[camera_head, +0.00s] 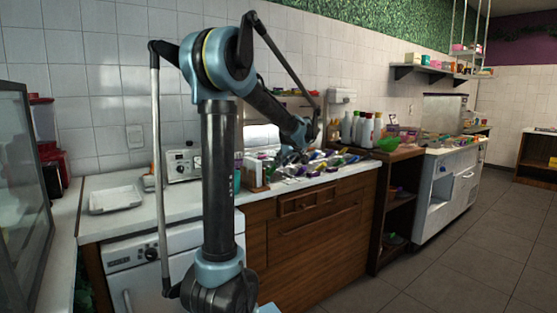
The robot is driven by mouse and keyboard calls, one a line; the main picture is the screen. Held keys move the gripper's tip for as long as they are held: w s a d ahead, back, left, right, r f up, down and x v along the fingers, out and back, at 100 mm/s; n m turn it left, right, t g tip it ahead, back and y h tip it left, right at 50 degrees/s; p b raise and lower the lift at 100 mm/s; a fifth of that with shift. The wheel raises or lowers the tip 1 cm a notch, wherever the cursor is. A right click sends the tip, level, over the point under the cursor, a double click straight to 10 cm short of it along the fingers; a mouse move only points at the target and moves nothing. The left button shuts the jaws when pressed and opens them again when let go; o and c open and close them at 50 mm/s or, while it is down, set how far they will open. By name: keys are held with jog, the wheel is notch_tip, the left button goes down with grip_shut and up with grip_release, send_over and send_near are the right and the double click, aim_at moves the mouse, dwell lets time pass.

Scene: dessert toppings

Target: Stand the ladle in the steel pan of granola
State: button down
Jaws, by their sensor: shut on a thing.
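My gripper (291,157) is small and dark at the end of my arm, low over the crowded part of the white counter (160,206). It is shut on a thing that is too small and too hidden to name. Several small topping containers (325,163) lie around and beyond the gripper in a tight row. I cannot single out the steel pan of granola among them. I cannot make out the ladle for sure, and my arm and gripper cover part of this area.
A white tray (115,199) and a white appliance with dials (182,165) stand on the left counter. Bottles (367,130) and a green bowl (388,144) stand to the right of the toppings. The tiled floor (450,265) at right is clear.

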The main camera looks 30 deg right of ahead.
jog(key=shift+f, duration=1.75)
jog(key=shift+s+f, duration=0.15)
jog(key=shift+f, duration=1.15)
dwell(1.1)
dwell(0.4)
jog(key=c, duration=1.3)
grip_release()
jog(key=shift+c, duration=0.2)
jog(key=o, duration=0.4)
jog(key=shift+r, duration=0.15)
jog(key=shift+r, duration=3.9)
